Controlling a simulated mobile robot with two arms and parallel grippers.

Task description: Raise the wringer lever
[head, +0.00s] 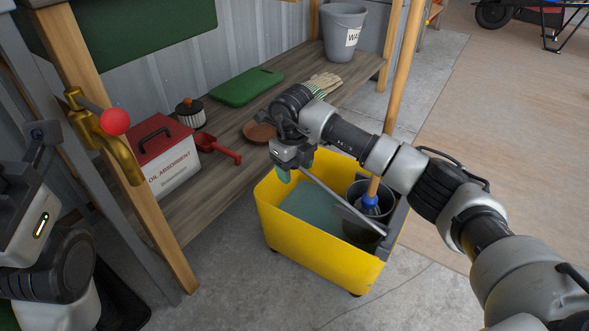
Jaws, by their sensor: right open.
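A yellow mop bucket (318,256) stands on the concrete floor, holding greenish water. A dark wringer (360,230) sits at its right end, with a mop's wooden handle standing in it. The wringer lever (342,202) is a grey bar slanting from the wringer up and left across the bucket. My right gripper (293,168) reaches in from the right and is open at the lever's upper left end. Whether the fingers touch the lever is unclear. My left arm is at the left edge; its gripper's fingers (40,150) cannot be made out clearly.
A brass tap (112,140) with a red knob is at the left. Floor right of the bucket is clear.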

